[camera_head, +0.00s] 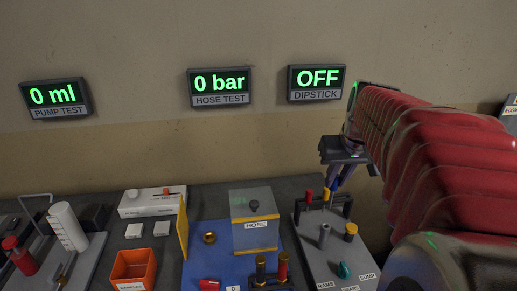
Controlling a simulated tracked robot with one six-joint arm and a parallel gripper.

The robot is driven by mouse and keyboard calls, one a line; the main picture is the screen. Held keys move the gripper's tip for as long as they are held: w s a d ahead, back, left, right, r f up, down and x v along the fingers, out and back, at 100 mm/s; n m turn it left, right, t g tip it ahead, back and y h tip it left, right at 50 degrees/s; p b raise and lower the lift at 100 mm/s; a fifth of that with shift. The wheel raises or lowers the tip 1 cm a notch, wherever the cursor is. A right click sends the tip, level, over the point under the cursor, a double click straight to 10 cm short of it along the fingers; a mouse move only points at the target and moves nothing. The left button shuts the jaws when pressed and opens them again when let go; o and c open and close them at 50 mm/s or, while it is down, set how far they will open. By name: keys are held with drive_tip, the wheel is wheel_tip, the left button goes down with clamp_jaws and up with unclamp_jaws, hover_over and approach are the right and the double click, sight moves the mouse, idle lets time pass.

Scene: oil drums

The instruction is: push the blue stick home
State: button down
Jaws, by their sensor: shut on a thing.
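My gripper (335,181) points down over the back of the grey board (309,264) at the right. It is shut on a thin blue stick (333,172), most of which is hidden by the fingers. The stick's lower end is not clear, so I cannot tell whether it is inside anything. Just below is a dark rack (347,207) with red-topped sticks (309,195). On the board in front stand a grey tube (324,236), a yellow-topped post (350,232) and a teal-topped piece (345,270). The DIPSTICK display (317,82) reads OFF.
My red-sleeved arm covers the right side. Left of the board are a clear box (254,220) labelled HOSE on a blue mat (203,267), red-capped posts (282,266), and an orange bin (133,268). A white cylinder (68,227) stands farther left. The wall is close behind.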

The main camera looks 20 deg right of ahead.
sight(335, 187)
drive_tip(key=shift+f, duration=0.15)
drive_tip(key=shift+f, duration=1.35)
drive_tip(key=shift+f, duration=0.15)
drive_tip(key=shift+s+f, duration=0.1)
drive_tip(key=shift+f, duration=1.7)
drive_tip(key=shift+f, duration=0.4)
drive_tip(key=shift+f, duration=0.4)
drive_tip(key=shift+f, duration=0.7)
drive_tip(key=shift+f, duration=0.25)
drive_tip(key=shift+f, duration=1.65)
